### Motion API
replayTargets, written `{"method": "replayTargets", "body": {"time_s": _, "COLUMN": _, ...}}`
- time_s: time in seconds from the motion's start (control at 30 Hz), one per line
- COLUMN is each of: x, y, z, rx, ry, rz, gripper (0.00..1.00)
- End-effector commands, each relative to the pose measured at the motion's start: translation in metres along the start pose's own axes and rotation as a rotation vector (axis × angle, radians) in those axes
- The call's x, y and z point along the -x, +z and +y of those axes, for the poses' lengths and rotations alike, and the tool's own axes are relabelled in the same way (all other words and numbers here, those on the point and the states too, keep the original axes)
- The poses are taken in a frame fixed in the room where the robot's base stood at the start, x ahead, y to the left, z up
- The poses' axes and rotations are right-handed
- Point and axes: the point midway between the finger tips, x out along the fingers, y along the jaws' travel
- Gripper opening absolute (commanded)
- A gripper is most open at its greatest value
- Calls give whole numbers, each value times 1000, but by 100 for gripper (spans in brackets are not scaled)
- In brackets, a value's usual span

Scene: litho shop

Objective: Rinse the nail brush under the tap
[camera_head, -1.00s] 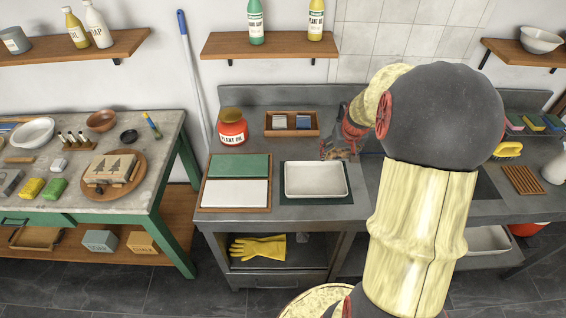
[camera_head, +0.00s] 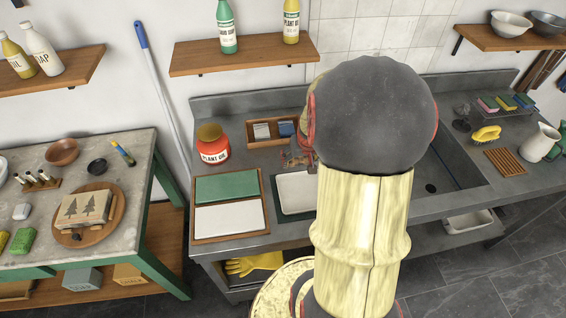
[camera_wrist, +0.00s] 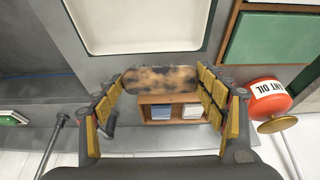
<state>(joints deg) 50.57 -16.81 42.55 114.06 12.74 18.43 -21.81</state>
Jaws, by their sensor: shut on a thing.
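My gripper (camera_wrist: 162,88) is shut on an oblong, tan-and-dark mottled thing that looks like the nail brush (camera_wrist: 160,79), held crosswise between its yellow-padded fingers. In the head view my arm mostly hides the gripper; part of it shows left of the dark elbow, above the counter near the white tray. The sink basin (camera_head: 462,165) lies to the right, partly behind my arm, with a drain hole in its floor. I cannot make out the tap for certain; a thin dark rod with a round end (camera_wrist: 61,121) shows at left in the wrist view.
A white tray (camera_head: 282,207) is beside a green-and-white board (camera_head: 224,187). Behind are a red plant oil jar (camera_head: 214,152) and a wooden box (camera_head: 256,142) with small blocks. A yellow brush (camera_head: 486,134), slatted rack (camera_head: 505,163) and white jug (camera_head: 541,143) stand right of the sink.

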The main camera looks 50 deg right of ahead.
Motion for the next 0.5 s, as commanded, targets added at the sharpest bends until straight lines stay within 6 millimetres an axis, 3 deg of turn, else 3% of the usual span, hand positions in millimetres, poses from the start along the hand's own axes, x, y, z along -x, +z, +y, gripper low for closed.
{"method": "replayTargets", "body": {"time_s": 0.23, "x": -43, "y": -38, "z": -5, "rx": 1, "ry": -1, "rz": -2, "gripper": 51}}
{"method": "replayTargets", "body": {"time_s": 0.5, "x": -96, "y": -55, "z": -8, "rx": 0, "ry": -1, "rz": -1, "gripper": 51}}
